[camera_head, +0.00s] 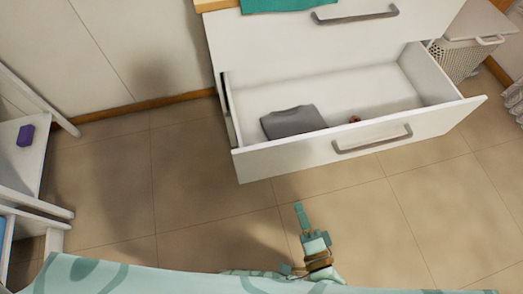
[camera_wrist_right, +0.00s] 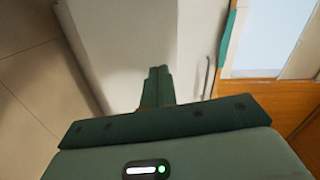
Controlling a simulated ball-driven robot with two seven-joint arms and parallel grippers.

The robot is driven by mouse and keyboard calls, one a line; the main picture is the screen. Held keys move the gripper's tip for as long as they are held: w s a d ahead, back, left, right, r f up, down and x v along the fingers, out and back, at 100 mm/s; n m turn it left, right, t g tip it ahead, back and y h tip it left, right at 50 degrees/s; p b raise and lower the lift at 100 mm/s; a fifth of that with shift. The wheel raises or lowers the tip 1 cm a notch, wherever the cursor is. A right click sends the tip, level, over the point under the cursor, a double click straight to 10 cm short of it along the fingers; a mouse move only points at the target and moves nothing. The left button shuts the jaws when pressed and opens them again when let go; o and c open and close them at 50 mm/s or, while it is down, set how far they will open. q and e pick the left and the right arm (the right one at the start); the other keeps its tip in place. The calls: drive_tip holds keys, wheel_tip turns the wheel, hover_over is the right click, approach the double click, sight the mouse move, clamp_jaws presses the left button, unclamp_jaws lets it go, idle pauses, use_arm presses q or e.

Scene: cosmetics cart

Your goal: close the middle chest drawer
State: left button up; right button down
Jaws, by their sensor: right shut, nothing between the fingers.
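The middle chest drawer (camera_head: 300,160) is white and stands pulled out from the white chest (camera_head: 300,45) in the head view. It has a grey bar handle (camera_head: 372,141) on its front. A folded grey cloth (camera_head: 293,121) and a small reddish item (camera_head: 354,119) lie inside. My right gripper (camera_head: 300,212) is in front of the drawer, below its front panel in the picture and apart from it. Its fingers are together and empty. In the right wrist view the closed fingers (camera_wrist_right: 156,85) point toward a white surface. My left gripper is out of view.
The drawer above has a grey handle (camera_head: 354,14) and looks shut, with a teal cloth (camera_head: 285,4) over it. A white cart (camera_head: 22,150) with a purple item (camera_head: 26,135) stands at left. A white basket (camera_head: 460,57) is at right. Tiled floor (camera_head: 110,200) is clear between.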

wheel_tip(320, 180, up, 3)
drive_tip(key=w+a+m+t, duration=0.1)
drive_tip(key=a+m, duration=0.1)
drive_tip(key=a, duration=0.1)
drive_tip(key=b, duration=0.2)
approach(275, 146)
drive_tip(key=x, duration=0.3)
drive_tip(key=b+x, duration=0.1)
drive_tip(key=x, duration=0.1)
drive_tip(key=shift+w+a+f, duration=0.15)
drive_tip(key=shift+w+f, duration=0.1)
drive_tip(key=shift+w, duration=0.1)
drive_tip(key=shift+w+a+b, duration=0.1)
drive_tip(key=shift+w+b, duration=0.2)
drive_tip(key=shift+b, duration=0.05)
drive_tip(key=shift+w+a+r, duration=0.1)
drive_tip(key=shift+w, duration=0.1)
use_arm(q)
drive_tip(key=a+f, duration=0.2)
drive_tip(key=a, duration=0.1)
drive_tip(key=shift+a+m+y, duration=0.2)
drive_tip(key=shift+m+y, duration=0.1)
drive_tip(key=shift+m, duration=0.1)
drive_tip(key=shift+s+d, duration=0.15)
